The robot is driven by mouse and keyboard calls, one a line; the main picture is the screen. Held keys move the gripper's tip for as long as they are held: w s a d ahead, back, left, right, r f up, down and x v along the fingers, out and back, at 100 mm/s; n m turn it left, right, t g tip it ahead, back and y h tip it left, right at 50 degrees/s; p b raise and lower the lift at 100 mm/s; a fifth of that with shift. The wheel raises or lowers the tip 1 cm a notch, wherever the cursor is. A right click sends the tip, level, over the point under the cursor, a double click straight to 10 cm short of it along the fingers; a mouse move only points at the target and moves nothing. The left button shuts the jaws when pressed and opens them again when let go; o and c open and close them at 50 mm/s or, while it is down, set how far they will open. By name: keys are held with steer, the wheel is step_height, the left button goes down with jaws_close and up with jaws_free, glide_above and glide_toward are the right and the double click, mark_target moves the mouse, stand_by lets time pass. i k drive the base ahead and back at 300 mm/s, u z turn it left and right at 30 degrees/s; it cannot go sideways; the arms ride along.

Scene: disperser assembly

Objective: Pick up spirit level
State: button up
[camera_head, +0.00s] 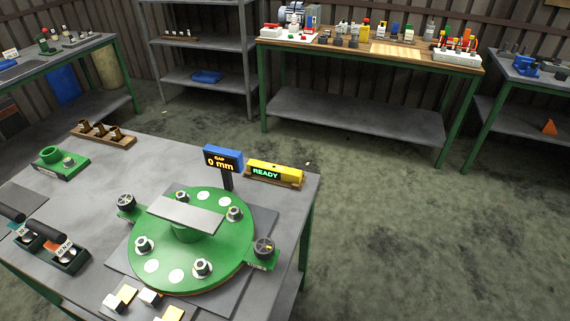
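A yellow bar that looks like the spirit level (288,173) lies at the far right corner of the near grey table (100,185). It rests in a low brown wooden holder (262,181). A dark panel with green "READY" letters covers part of its near side. My gripper is not in view, so its distance from the level cannot be seen.
A blue "GAP 0 mm" display (222,158) stands on a post just left of the level. A green round flange (190,265) with several bolts and a grey flat plate (186,214) on top is in front. Floor is clear to the right.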

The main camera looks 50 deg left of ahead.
mark_target(256, 166)
steer(key=z, duration=0.05)
steer(key=i, duration=2.6)
steer(key=u, duration=3.2)
